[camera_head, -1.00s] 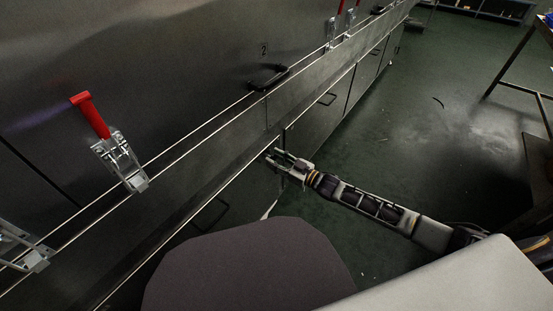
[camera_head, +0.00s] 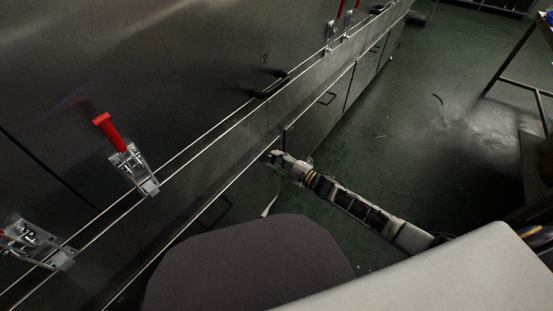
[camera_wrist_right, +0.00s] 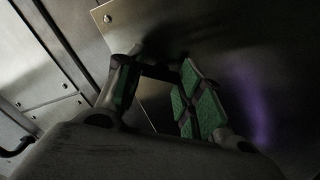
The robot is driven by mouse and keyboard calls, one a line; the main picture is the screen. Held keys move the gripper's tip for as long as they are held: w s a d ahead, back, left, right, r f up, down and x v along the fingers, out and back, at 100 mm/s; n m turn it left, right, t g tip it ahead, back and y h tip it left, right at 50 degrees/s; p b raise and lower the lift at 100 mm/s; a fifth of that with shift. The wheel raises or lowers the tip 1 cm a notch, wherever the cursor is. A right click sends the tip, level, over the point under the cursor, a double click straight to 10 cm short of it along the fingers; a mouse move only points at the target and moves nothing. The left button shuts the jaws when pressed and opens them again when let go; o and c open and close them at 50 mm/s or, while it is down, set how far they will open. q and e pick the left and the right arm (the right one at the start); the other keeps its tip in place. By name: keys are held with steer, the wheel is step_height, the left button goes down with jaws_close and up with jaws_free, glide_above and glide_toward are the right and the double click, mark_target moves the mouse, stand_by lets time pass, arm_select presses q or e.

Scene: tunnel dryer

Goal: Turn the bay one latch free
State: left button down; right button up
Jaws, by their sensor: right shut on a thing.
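My right gripper (camera_head: 276,157) is at the lower front edge of the steel dryer in the head view. In the right wrist view its green-padded fingers (camera_wrist_right: 155,92) are on either side of a dark bar (camera_wrist_right: 160,72) in front of a metal plate, and they are shut on it. The bar seems to be the bay one latch, but it is dim and partly hidden, so I cannot be sure. My left gripper is not in view.
A red-handled toggle clamp (camera_head: 127,155) stands on the dryer wall, with another clamp (camera_head: 38,246) at lower left. A black handle (camera_head: 270,84) sits under the number 2. The green floor (camera_head: 400,130) is open to the right, before a table frame (camera_head: 520,85).

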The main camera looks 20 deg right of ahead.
steer(key=n, duration=0.3)
steer(key=shift+f, duration=0.1)
steer(key=shift+a+f+n, duration=0.1)
steer(key=shift+n, duration=2)
steer(key=o, duration=1)
steer(key=shift+v, duration=6.05)
